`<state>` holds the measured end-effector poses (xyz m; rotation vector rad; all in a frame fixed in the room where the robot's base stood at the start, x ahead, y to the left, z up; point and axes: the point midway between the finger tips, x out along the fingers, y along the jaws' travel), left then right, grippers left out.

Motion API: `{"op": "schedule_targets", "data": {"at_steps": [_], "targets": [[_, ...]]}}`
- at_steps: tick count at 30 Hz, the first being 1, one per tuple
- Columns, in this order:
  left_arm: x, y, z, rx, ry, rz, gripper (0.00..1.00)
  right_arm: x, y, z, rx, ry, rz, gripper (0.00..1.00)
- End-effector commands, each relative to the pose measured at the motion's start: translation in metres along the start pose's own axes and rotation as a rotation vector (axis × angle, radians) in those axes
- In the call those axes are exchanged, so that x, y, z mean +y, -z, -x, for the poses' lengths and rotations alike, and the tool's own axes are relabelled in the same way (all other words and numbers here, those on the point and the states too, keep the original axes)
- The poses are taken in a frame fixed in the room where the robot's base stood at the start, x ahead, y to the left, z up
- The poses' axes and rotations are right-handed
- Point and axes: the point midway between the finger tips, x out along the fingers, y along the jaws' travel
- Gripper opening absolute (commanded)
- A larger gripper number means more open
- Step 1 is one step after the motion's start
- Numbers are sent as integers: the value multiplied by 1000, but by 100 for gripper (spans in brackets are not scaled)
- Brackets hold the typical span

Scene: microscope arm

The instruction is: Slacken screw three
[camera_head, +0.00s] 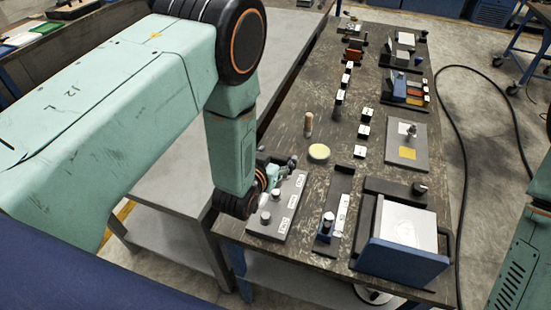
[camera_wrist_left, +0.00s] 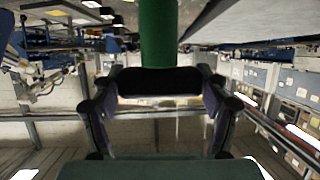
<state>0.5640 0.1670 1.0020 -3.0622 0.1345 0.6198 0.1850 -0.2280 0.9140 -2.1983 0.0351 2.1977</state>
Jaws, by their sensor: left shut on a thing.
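A dark grey screw plate (camera_head: 257,226) lies at the table's near left corner, with several white labels too small to read. A near knob-like screw (camera_head: 265,217) and a middle screw (camera_head: 277,194) stand upright on it. My left gripper (camera_head: 287,164) is low over the plate's far end, shut on what seems to be the far screw, mostly hidden by the gripper. I cannot read which number that screw has. In the left wrist view my gripper's finger links (camera_wrist_left: 160,95) show, but the tips' contact is unclear. My right gripper is out of view.
A dark worn table (camera_head: 285,130) holds a blue box with a white top (camera_head: 402,228), a black stand (camera_head: 344,183), a round yellowish disc (camera_head: 319,152) and a small wooden peg (camera_head: 308,124). Several labelled blocks stand farther back. A black cable (camera_head: 462,170) lies on the floor at right.

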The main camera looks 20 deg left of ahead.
Motion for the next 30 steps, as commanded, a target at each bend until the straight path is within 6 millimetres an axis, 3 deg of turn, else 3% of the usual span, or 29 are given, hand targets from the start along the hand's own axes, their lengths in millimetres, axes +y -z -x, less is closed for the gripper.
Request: {"op": "schedule_targets", "data": {"at_steps": [30], "targets": [[-1, 2, -1, 6, -543, -229, 14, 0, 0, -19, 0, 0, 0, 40]]}}
